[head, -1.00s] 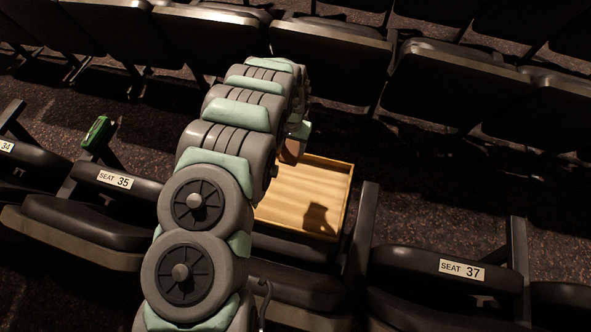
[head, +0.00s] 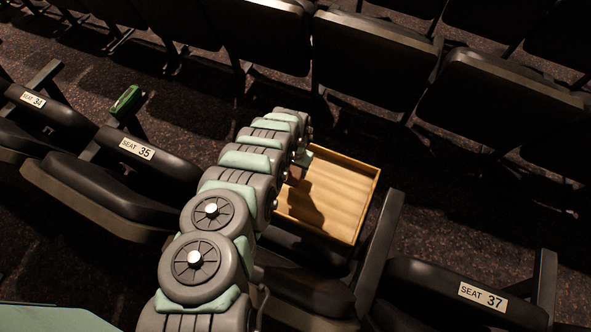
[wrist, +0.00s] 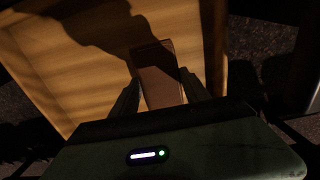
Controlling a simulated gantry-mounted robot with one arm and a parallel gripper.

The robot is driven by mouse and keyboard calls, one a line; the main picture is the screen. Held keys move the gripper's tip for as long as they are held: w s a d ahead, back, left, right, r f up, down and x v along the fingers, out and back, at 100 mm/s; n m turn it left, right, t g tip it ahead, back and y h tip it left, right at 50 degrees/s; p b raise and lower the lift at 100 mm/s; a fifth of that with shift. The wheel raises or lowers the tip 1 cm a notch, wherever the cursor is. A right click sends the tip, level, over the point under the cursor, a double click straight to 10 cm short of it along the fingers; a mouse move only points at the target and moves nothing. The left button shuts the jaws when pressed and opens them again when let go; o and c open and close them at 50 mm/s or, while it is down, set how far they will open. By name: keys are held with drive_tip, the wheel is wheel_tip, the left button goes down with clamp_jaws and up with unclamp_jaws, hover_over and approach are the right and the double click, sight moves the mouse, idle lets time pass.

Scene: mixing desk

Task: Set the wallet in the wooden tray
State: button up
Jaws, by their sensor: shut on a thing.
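The wooden tray (head: 335,202) is a shallow, light yellow box with a low rim, resting over the seats between seat 35 and seat 37. It also fills much of the wrist view (wrist: 70,62). The wallet (wrist: 158,62) is a flat brown rectangle held upright between the two fingers of my gripper (wrist: 160,84). In the head view, the wallet (head: 296,173) is a small dark brown patch at the tray's left side, partly hidden by my arm. It is over the tray; I cannot tell whether its lower edge touches the floor.
A green object (head: 125,101) sits on an armrest near seat 35. Folded black seats (head: 370,55) stand in a row behind the tray. An armrest (head: 378,245) rises close to the tray's right side. The tray's right part is clear.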

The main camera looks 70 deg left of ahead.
sight(295, 177)
drive_tip(key=shift+f+b, duration=2.3)
drive_tip(key=shift+f, duration=1.05)
drive_tip(key=o, duration=1.4)
wheel_tip(295, 177, up, 12)
drive_tip(key=p, duration=0.7)
drive_tip(key=shift+r, duration=0.2)
